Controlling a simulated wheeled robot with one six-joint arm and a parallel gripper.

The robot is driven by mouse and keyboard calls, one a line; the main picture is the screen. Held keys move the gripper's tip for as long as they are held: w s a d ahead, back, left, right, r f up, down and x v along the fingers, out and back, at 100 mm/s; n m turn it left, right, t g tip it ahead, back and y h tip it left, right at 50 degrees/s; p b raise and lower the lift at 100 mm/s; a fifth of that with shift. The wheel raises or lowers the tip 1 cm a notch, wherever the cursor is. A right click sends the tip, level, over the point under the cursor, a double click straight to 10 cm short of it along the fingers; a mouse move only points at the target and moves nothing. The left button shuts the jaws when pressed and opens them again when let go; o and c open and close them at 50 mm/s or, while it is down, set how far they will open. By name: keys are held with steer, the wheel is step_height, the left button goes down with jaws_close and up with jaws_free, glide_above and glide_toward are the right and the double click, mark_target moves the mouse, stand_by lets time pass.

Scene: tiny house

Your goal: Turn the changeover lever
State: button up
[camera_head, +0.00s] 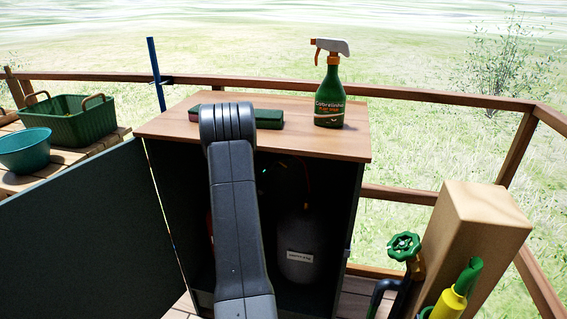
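My arm rises through the middle of the view in front of an open dark cabinet (345,215). My gripper is not visible; the arm hides part of the cabinet's inside. A grey gas cylinder (301,245) with a pale label stands inside on the right, with an orange-red hose (304,172) above it. A sliver of something red (209,228) shows left of my arm. I cannot make out the changeover lever; the upper inside is dark and partly covered by my arm.
The cabinet door (75,235) stands open to the left. On the wooden top (280,142) are a green spray bottle (330,95) and a dark green flat object (269,119). A wooden post (480,235) and green valve wheel (403,246) stand at right. A railing (425,98) runs behind.

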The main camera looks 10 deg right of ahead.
steer(key=shift+w+d+f, duration=0.1)
steer(key=shift+w+d, duration=0.15)
steer(key=shift+d, duration=0.15)
jaws_close()
